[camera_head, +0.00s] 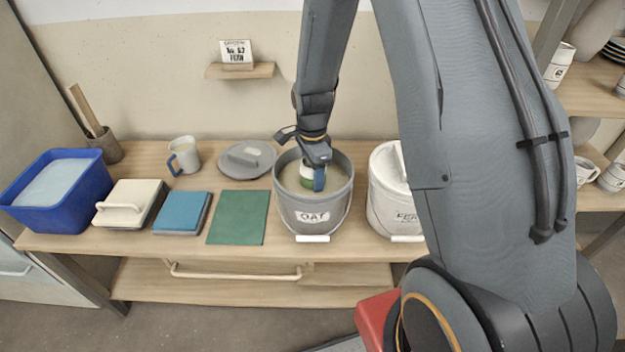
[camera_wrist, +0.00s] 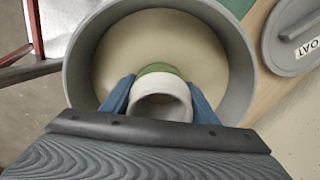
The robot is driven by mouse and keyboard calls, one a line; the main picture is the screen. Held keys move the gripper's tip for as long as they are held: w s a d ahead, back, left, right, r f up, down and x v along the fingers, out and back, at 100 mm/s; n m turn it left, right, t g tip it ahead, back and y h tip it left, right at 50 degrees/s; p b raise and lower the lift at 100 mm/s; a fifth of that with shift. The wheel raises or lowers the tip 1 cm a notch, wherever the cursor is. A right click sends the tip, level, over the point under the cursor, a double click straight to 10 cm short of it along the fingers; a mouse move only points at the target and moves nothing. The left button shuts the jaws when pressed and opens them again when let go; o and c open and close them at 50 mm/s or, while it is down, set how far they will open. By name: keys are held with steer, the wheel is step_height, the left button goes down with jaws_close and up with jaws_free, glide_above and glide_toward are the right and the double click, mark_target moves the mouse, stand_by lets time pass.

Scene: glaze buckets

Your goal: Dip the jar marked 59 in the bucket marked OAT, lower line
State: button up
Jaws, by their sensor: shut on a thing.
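The grey bucket marked OAT (camera_head: 313,217) stands open on the bench, with pale glaze (camera_wrist: 160,50) inside. My gripper (camera_head: 314,178) points down into the bucket's mouth and is shut on a small jar (camera_head: 306,178). In the wrist view the jar (camera_wrist: 161,100) shows a white rim and a green band between my blue fingers, over the glaze. I cannot tell whether its base touches the glaze. No number or line on the jar can be read. The bucket's wire handle hangs at its front with a white grip (camera_head: 312,238).
A white bucket (camera_head: 390,195), its label partly hidden by my arm, stands close at the right. A grey lid (camera_head: 247,158) marked OAT in the wrist view lies behind left.

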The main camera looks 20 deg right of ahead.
steer(key=shift+r, duration=0.1)
stand_by(0.4)
steer(key=shift+r+p, duration=2)
steer(key=shift+r, duration=0.75)
step_height(320, 180, up, 8)
steer(key=p, duration=0.5)
steer(key=shift+f, duration=0.2)
